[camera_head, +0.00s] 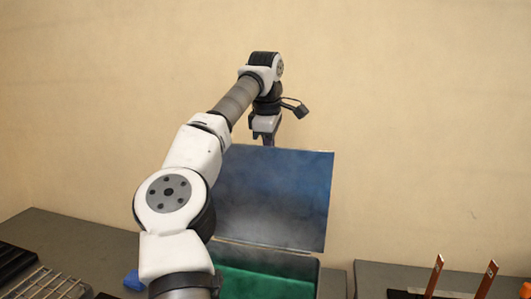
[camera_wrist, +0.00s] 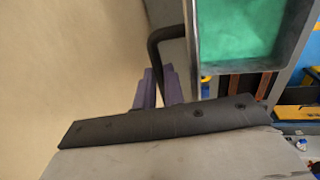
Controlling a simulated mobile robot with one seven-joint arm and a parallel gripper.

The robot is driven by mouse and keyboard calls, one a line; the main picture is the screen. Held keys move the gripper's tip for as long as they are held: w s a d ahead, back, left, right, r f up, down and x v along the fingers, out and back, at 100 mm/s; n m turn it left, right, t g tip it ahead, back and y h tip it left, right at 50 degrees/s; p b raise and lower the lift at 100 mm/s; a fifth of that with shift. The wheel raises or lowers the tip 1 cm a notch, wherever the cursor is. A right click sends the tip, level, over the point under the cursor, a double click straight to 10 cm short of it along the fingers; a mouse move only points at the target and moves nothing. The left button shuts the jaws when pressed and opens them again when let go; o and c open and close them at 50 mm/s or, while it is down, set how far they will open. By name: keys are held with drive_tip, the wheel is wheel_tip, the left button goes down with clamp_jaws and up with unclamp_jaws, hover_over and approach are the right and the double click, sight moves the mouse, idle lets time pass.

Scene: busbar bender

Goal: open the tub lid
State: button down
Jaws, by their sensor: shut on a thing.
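The tub lid (camera_head: 275,195) stands steeply raised in the head view, a blue-grey panel with whitish haze before it. Below it the open tub shows green contents (camera_head: 262,284), which also show in the wrist view (camera_wrist: 237,32). My gripper (camera_head: 268,140) is at the lid's top edge. In the wrist view, the purple fingers of my gripper (camera_wrist: 158,90) are shut on a dark bent bar, the lid handle (camera_wrist: 157,42). The exact grip is partly hidden by the wrist's dark plate.
A beige wall (camera_head: 420,110) rises behind. A grey worktop (camera_head: 75,243) with a wire rack (camera_head: 40,283) and a blue item (camera_head: 133,280) lies left of the tub. Copper-coloured bars (camera_head: 435,275) stand at the right. My arm hides part of the lid's left side.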

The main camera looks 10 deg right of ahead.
drive_tip(key=shift+w+d+f, duration=0.25)
drive_tip(key=shift+w+f, duration=0.1)
drive_tip(key=shift+w, duration=0.1)
drive_tip(key=shift+w+d+f, duration=0.2)
drive_tip(key=shift+w+f, duration=0.1)
drive_tip(key=shift+w, duration=0.15)
drive_tip(key=c, duration=1.8)
unclamp_jaws()
drive_tip(key=o, duration=0.3)
drive_tip(key=shift+w+f, duration=0.1)
drive_tip(key=shift+w, duration=0.15)
drive_tip(key=shift+s+r, duration=0.1)
drive_tip(key=shift+r, duration=0.15)
drive_tip(key=shift+a, duration=0.1)
